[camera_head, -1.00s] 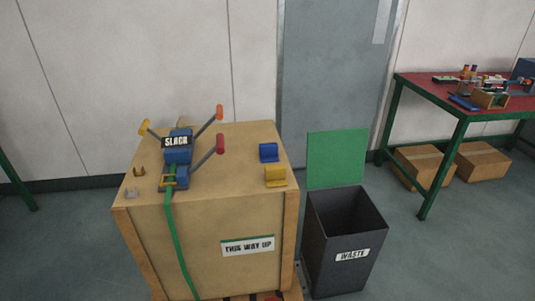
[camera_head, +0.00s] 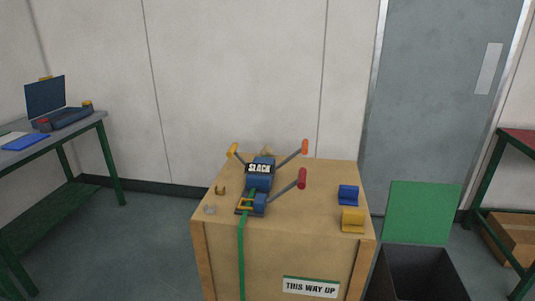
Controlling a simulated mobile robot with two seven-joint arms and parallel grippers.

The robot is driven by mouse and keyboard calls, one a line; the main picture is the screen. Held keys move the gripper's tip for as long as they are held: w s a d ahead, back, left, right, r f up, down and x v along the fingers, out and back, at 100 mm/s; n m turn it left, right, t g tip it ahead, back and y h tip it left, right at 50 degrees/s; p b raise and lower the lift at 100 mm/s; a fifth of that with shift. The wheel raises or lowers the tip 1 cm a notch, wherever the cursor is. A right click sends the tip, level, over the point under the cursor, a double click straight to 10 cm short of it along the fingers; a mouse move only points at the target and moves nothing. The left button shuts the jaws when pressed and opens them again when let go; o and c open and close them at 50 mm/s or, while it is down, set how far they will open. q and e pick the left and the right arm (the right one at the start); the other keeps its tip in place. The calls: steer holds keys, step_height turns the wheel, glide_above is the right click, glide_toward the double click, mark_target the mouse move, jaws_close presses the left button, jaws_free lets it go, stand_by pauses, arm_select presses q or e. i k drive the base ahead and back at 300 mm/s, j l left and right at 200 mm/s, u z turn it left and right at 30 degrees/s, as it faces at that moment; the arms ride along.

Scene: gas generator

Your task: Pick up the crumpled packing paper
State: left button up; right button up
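I cannot make out any crumpled packing paper for certain in the head view. A wooden crate (camera_head: 315,244) with a "THIS WAY UP" label stands in the middle. On its top sits a blue ratchet device (camera_head: 260,177) with a "SLACK" tag, levers with orange and red ends, and a green strap (camera_head: 241,255) running down the front. A small tan thing (camera_head: 266,153) shows partly behind the device; I cannot tell what it is. Neither of my grippers is in view.
A blue bracket (camera_head: 348,195) and a yellow bracket (camera_head: 353,219) sit on the crate's right side. A dark bin (camera_head: 420,270) with a green panel (camera_head: 421,211) stands to its right. Floor between table and crate is clear.

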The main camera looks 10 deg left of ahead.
mark_target(266, 150)
steer(key=i+j+u, duration=0.1)
steer(key=j+u, duration=0.2)
steer(key=i+j+u, duration=0.15)
steer(key=j+u, duration=0.15)
steer(key=j, duration=0.15)
steer(key=i+j+u, duration=0.4)
steer(key=j+u, duration=0.15)
steer(key=i+j+u, duration=0.25)
steer(key=i+j, duration=0.15)
steer(key=i+j+u, duration=0.2)
steer(key=i+j, duration=0.15)
steer(key=i, duration=0.15)
steer(key=i+z, duration=0.35)
steer(key=i, duration=0.25)
steer(key=i+j+z, duration=0.2)
steer(key=i+z, duration=0.15)
steer(key=i, duration=0.25)
steer(key=i+z, duration=0.4)
steer(key=i, duration=0.2)
steer(key=i+j+z, duration=0.15)
steer(key=i+z, duration=0.25)
steer(key=i, duration=0.15)
